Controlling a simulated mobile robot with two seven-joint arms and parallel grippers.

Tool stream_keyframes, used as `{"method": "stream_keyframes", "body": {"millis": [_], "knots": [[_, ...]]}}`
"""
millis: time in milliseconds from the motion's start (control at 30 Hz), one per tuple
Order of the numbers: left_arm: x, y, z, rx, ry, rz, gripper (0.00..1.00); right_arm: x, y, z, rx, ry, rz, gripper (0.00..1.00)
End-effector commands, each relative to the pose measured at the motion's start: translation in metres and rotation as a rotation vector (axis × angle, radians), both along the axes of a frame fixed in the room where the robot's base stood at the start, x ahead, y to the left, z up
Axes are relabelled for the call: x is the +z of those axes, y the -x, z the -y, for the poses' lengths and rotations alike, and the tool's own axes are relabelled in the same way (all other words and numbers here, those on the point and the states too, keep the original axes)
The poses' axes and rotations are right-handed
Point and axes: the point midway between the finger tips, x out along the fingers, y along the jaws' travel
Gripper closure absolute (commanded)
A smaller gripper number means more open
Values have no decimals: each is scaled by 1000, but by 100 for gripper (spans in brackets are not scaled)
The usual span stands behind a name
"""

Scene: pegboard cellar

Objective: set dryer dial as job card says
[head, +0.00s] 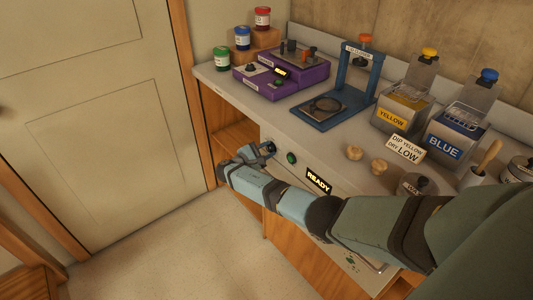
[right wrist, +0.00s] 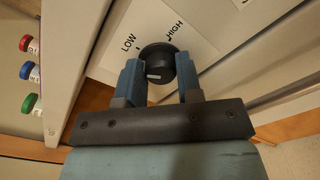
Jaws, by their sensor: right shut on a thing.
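The dryer dial (right wrist: 157,60) is a round black knob on a white plate in the right wrist view. The plate reads LOW (right wrist: 128,43) at its left and HIGH (right wrist: 175,29) at its upper right. A pale mark on the knob shows on its side nearest my gripper, away from both words. My right gripper (right wrist: 160,80) is shut on the dial, one finger on each side. In the head view my right gripper (head: 263,151) is at the cabinet front. The job card (head: 406,149) reads "DIP YELLOW DRY LOW". My left gripper is out of view.
A green button (head: 291,157) and a READY display (head: 318,181) are right of the gripper on the cabinet front. On the bench stand a purple machine (head: 265,86), a blue press (head: 324,112), and yellow (head: 391,119) and blue (head: 445,149) tubs. Floor is clear at left.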

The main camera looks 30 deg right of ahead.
Motion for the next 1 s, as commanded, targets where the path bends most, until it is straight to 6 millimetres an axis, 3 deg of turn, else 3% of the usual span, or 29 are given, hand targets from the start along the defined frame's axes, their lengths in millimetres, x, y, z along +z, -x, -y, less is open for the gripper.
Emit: {"method": "stream_keyframes", "body": {"millis": [500,1000], "knots": [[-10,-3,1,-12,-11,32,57,-4,1,0,1,-31,388,91],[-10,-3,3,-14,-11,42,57,-2,1,-1,1,-39,491,91]]}}
